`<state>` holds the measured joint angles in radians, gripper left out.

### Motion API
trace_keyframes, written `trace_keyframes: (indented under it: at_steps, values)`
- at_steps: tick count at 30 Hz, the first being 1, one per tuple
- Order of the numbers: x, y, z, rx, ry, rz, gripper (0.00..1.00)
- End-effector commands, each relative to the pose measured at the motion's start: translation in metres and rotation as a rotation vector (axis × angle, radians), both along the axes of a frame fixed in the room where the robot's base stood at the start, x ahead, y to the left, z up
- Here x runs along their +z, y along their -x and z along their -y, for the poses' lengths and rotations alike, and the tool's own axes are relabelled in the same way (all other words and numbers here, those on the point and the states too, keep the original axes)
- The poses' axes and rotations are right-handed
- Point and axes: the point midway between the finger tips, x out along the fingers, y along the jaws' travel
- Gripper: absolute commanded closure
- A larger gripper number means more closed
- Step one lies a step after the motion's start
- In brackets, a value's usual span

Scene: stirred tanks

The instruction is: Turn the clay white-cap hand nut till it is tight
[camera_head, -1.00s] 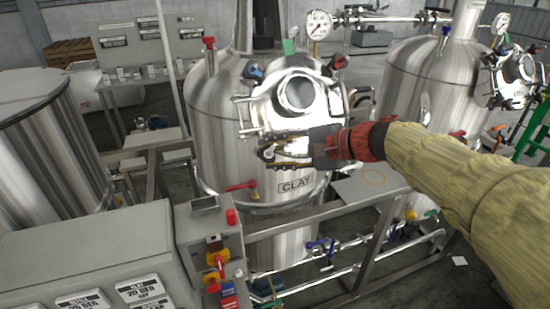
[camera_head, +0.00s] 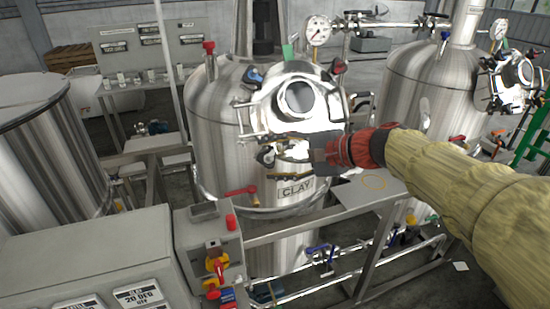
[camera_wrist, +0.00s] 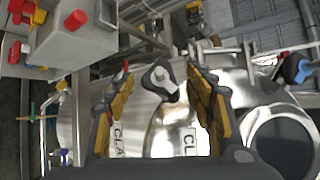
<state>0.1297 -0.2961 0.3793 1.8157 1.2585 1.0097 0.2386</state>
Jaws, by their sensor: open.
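The clay white-cap hand nut (camera_head: 266,156) is at the lower left of the round cover (camera_head: 285,122) on the steel tank labelled CLAY (camera_head: 225,150). In the wrist view the nut (camera_wrist: 160,79) shows a pale cap in a dark looped body. My gripper (camera_head: 262,158) is open, with one finger above the nut and one below in the head view. In the wrist view my gripper (camera_wrist: 158,72) has a finger on each side of the nut, with visible gaps. I cannot tell how tight the nut is.
A blue-capped nut (camera_head: 254,74) and a red-marked one (camera_head: 338,66) sit higher on the cover rim. A red-handled valve (camera_head: 241,191) is below left. A control box (camera_head: 208,245) stands in front, and a second tank (camera_head: 400,85) at right.

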Motion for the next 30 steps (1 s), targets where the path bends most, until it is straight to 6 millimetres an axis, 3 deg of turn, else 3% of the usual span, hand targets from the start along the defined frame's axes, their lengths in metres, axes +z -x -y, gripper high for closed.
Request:
trace_keyframes:
  at_steps: [8,22,30]
  values:
    - [0.003,0.002,0.004,-0.001,0.000,0.002,0.47]
    - [0.038,0.046,0.068,-0.005,0.001,0.002,0.47]
    - [0.049,0.061,0.088,-0.001,0.000,0.001,0.47]
